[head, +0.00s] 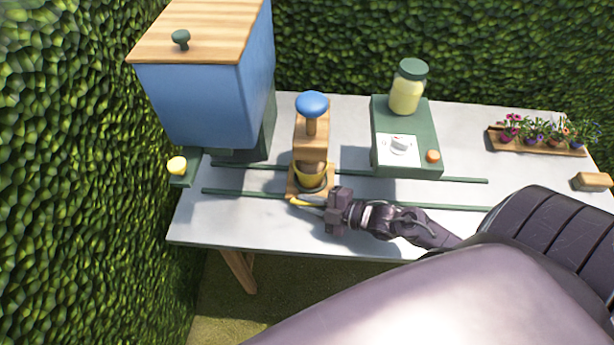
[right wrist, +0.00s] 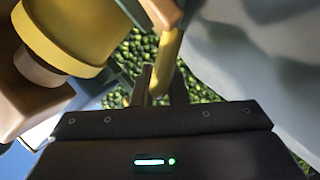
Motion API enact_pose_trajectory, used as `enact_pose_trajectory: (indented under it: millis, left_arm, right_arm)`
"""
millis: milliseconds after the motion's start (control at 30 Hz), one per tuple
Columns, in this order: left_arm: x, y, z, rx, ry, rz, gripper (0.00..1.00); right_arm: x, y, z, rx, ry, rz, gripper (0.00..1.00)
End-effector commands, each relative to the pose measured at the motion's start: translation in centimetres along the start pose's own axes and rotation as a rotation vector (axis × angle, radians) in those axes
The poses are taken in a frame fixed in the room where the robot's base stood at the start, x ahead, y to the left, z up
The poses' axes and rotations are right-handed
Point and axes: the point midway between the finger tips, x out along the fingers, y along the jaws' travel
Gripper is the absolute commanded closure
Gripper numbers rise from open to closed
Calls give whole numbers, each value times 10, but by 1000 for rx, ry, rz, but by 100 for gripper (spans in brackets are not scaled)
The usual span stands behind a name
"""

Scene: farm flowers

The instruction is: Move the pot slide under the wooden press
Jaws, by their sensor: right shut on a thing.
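The wooden press (head: 309,138) with its blue knob stands upright on the table. The yellow pot (head: 309,183) of the pot slide is at its lower front, directly below the press's wooden part in the head view. A tan round piece shows against the pot (right wrist: 65,35) in the right wrist view; whether it touches is unclear. My right gripper (head: 328,208) is at the near side of the pot, shut on the slide's yellow handle (head: 305,201). The handle (right wrist: 169,48) also shows between the fingers in the right wrist view. My left gripper is not in view.
Two green rails (head: 450,207) run along the grey table. A blue bin (head: 205,105) with a wooden lid stands at left. A green box (head: 408,160) with a dial and jar (head: 407,90) stands right of the press. A flower tray (head: 545,148) is at far right.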

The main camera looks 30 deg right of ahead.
Motion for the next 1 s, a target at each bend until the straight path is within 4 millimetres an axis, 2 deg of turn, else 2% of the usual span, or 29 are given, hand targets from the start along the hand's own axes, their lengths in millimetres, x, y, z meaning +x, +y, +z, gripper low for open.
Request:
enact_pose_trajectory:
  millis: [67,100,267,533,633,1000]
  left_arm:
    - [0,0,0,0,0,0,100]
    - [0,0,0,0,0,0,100]
    - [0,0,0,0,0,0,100]
    - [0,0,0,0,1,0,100]
    - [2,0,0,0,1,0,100]
    - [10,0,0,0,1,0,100]
  right_arm:
    - [0,-1,1,1,-3,-2,100]
    - [0,-1,1,1,-3,-2,85]
    - [0,-1,0,1,-2,-1,66]
    - [-1,0,0,0,-1,-1,66]
    - [-7,-2,1,1,-2,-3,66]
    - [-62,-3,1,1,-4,-4,66]
